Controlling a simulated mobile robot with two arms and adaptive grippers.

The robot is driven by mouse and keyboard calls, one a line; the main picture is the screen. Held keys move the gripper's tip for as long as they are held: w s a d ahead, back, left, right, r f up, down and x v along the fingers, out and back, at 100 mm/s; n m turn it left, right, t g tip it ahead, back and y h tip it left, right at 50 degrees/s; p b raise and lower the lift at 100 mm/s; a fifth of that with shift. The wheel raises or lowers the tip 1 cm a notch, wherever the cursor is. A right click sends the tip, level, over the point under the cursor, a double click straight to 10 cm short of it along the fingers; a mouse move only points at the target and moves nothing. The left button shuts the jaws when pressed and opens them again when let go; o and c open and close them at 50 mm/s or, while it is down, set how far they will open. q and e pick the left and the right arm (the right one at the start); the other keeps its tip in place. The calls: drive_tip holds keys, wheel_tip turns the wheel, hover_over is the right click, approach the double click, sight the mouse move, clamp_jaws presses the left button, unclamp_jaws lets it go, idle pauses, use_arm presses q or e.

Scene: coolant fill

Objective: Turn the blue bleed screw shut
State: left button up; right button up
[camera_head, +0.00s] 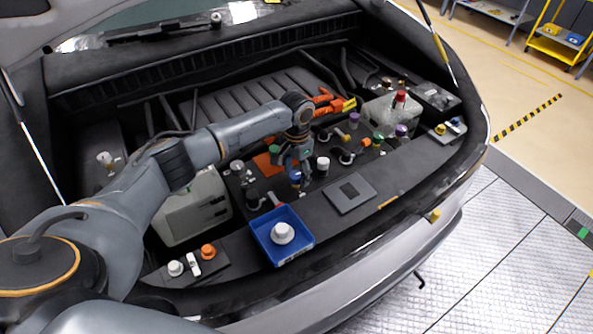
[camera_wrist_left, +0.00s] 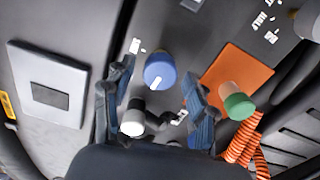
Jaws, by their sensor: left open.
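The blue bleed screw (camera_head: 296,177) is a round blue knob with a white mark on its top; it also shows in the left wrist view (camera_wrist_left: 160,69). My left gripper (camera_head: 298,168) reaches down over it from above. In the left wrist view my left gripper (camera_wrist_left: 158,82) is open, with one blue-grey finger on each side of the knob. Gaps show between the knob and both fingers. The knob's base is partly hidden in the head view. My right gripper is not in view.
A white-capped fitting (camera_wrist_left: 132,122) stands close to one finger. A green cap (camera_wrist_left: 238,106) and orange plate (camera_wrist_left: 236,78) lie on the other side. A blue tray (camera_head: 268,249) holding a white cap and a grey plate (camera_head: 350,194) are towards the front edge.

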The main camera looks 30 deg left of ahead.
use_arm(q)
drive_tip(key=shift+c, duration=0.2)
drive_tip(key=c, duration=1.1)
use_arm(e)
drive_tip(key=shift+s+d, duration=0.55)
use_arm(q)
drive_tip(key=shift+d, duration=0.1)
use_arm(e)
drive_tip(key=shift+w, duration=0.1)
